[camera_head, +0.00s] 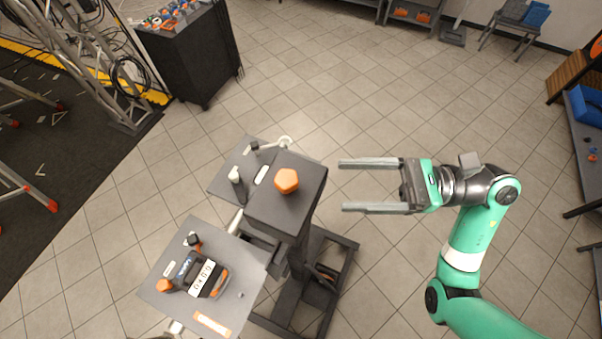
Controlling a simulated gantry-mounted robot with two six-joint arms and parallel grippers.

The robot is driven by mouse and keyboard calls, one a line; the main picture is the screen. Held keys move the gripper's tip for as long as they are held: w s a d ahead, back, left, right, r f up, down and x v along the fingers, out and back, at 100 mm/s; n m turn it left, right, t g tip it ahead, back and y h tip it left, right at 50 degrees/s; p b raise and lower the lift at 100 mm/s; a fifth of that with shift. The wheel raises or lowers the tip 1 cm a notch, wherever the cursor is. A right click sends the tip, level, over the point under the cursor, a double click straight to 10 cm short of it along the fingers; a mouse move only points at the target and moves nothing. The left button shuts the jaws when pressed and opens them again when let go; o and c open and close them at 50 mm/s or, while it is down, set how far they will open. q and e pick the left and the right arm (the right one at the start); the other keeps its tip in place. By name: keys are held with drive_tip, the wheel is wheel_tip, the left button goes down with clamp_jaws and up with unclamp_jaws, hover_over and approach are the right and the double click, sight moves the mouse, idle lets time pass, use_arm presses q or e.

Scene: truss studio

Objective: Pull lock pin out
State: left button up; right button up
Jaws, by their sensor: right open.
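A dark grey stand has a square post (297,217) with an orange hexagonal knob (286,181) on its top. A grey panel (232,310) at its lower left carries a device with a white number label (202,279) and a smaller orange knob (165,285). A second panel (222,186) behind the post carries a white-tipped lever (234,175) and a pale curved part (285,142). I cannot tell for sure which part is the lock pin. My right gripper (342,185) is open and empty, its fingers pointing left at the post, apart from it. My left gripper is out of view.
The stand's dark base frame (345,262) rests on the tiled floor. A black cart (190,55) with small items stands at the upper left, near a metal truss (80,60). A chair (513,22) and a bench (575,125) are at the right. Floor between is clear.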

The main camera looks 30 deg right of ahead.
sight(298, 181)
drive_tip(key=p+x, duration=0.1)
drive_tip(key=x, duration=0.4)
drive_tip(key=p+x, duration=0.2)
drive_tip(key=x, duration=0.3)
drive_tip(key=shift+w+r, duration=0.2)
drive_tip(key=shift+w+a+f, duration=0.1)
drive_tip(key=shift+w+a, duration=0.3)
drive_tip(key=shift+c, duration=0.2)
clamp_jaws()
idle(0.5)
